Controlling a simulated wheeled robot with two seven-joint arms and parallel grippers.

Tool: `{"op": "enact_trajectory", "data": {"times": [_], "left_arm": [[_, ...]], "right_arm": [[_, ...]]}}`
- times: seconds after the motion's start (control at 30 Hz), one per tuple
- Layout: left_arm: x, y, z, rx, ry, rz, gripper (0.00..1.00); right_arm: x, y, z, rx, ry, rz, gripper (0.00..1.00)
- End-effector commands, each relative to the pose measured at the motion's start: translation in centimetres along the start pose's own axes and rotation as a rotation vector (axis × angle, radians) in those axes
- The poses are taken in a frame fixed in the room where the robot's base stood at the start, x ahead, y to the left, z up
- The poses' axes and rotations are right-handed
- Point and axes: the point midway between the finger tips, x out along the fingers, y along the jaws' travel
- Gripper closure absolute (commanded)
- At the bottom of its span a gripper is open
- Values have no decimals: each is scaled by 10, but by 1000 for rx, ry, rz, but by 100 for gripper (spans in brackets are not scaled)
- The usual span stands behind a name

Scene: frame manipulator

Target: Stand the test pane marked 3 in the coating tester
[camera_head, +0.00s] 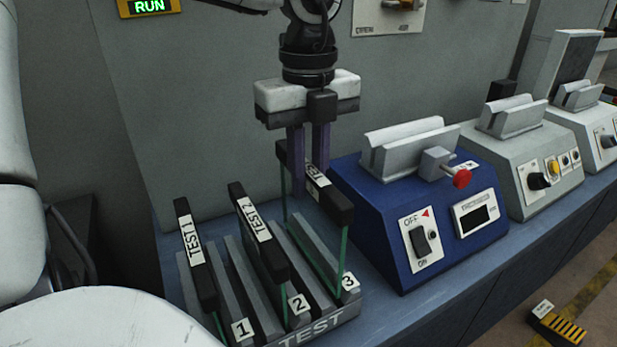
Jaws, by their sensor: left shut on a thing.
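The test pane marked 3 (338,206) is clear glass with a black top bar and a white label partly covered by my gripper. It stands upright at slot 3 of the grey test rack (320,330). My left gripper (308,180) points down from above and is shut on the pane's black top bar. The blue coating tester (385,230) stands just right of the rack, with a grey slotted holder (403,145) on top, a red knob (462,178) and an OFF/ON switch. The holder looks empty. My right gripper is not in view.
Panes TEST 1 (196,255) and TEST 2 (258,232) stand in the rack's other slots, left of pane 3. Two pale machines (535,170) with similar holders stand right of the tester. A grey wall (220,100) rises close behind the bench.

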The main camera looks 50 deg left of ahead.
Motion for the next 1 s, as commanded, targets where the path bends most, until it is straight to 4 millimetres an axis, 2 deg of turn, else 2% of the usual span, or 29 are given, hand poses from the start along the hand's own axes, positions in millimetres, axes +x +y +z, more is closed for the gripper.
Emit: {"op": "enact_trajectory", "data": {"times": [0.03, 0.5, 0.83, 1.0], "left_arm": [[-6, -1, 0, 0, -2, -4, 100], [-28, -1, 0, 0, -1, -3, 100], [-27, -1, 0, 1, -1, -3, 100], [-16, 0, 0, 1, -1, -2, 100]], "right_arm": [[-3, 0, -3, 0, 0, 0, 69], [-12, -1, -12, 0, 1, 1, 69], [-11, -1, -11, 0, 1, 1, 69], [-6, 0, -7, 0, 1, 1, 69]]}}
